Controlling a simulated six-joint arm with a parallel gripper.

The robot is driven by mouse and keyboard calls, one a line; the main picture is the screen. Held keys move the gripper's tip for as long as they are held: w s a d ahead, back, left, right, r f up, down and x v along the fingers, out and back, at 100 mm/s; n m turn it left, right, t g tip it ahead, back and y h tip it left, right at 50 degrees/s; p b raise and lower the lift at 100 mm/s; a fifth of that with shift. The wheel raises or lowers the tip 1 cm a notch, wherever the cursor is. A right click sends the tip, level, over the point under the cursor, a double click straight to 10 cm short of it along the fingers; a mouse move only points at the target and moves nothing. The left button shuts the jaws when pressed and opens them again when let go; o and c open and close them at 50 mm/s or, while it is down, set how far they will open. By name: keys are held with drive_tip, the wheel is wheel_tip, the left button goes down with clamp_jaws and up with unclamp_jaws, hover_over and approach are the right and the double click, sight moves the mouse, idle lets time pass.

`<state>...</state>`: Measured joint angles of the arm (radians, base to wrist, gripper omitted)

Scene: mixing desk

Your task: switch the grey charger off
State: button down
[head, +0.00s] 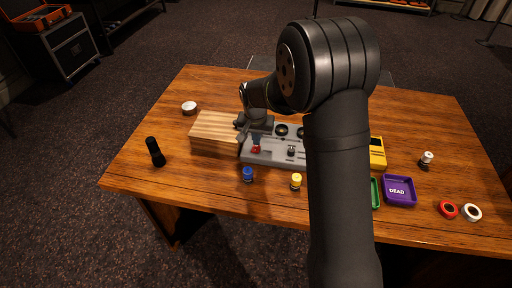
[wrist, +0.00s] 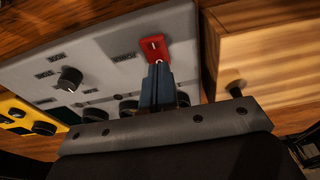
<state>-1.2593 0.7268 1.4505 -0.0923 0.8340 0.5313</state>
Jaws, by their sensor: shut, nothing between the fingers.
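The grey charger (head: 262,155) is a box with a panel of black knobs and small labels, standing mid-table in the head view. It fills the upper left of the wrist view (wrist: 105,50). A red switch (wrist: 153,46) sits on its panel near the right end. It also shows in the head view (head: 256,149). My gripper (wrist: 158,68) is shut and empty, with its fingertips right at the red switch. I cannot tell whether they touch it. In the head view the gripper is small and partly merges with the dark charger parts behind it.
A wooden block (head: 213,133) stands against the charger's left. A yellow device (head: 377,153) is at its right, partly behind my arm. Blue (head: 247,175) and yellow (head: 296,181) batteries stand in front. A purple tray (head: 399,191) marked DEAD and a green tray (head: 375,193) lie at the right.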

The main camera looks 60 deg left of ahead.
wheel_tip(320, 180, up, 6)
drive_tip(key=shift+r, duration=0.25)
idle(0.4)
wheel_tip(320, 180, down, 7)
drive_tip(key=shift+f, duration=0.1)
idle(0.6)
wheel_tip(320, 180, up, 17)
drive_tip(key=s+d, duration=0.3)
hover_over(255, 151)
wheel_tip(255, 151, down, 5)
drive_tip(key=shift+r, duration=0.2)
idle(0.9)
